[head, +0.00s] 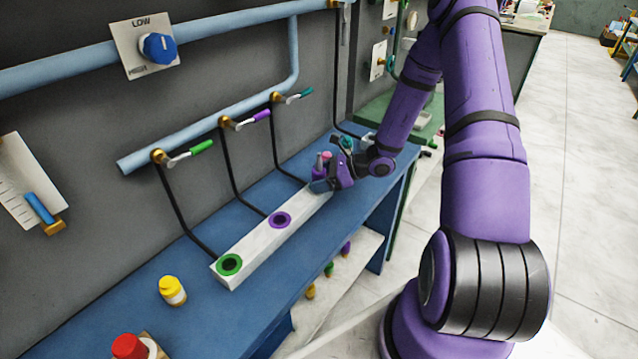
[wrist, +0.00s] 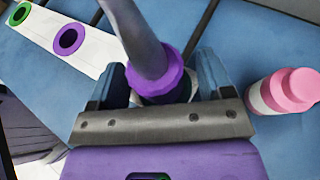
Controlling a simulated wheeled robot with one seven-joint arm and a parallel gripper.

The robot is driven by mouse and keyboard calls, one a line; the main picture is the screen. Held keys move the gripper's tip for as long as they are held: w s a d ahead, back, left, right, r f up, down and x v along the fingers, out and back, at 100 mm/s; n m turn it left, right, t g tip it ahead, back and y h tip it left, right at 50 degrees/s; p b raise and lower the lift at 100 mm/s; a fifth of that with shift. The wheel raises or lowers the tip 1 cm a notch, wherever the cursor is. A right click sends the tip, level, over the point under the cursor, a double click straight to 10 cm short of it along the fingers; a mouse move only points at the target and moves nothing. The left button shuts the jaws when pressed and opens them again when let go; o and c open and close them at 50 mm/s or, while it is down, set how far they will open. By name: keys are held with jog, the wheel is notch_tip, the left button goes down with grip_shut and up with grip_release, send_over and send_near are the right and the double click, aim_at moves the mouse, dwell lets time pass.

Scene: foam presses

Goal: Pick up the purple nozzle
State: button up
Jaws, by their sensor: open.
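A nozzle with a ribbed purple collar (wrist: 157,82) and a grey tube rising from it stands between the fingers of my gripper (wrist: 160,72) in the wrist view. The blue fingers are apart, one on each side of the collar. Its lower end is partly hidden behind the gripper's edge, and I cannot tell what it rests on. In the head view my gripper (head: 323,182) is low over the far end of a white block (head: 248,248) and hides most of the nozzle.
A pink-capped bottle (wrist: 285,92) stands close to the right finger. The white block has a green ring (head: 229,264) and a purple ring (head: 279,220). A yellow bottle (head: 172,290) stands on the blue bench (head: 205,325). Dark hoses run down the wall.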

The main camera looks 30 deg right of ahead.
jog(key=shift+w+a, duration=0.1)
jog(key=c, duration=1.2)
jog(key=shift+r, duration=0.1)
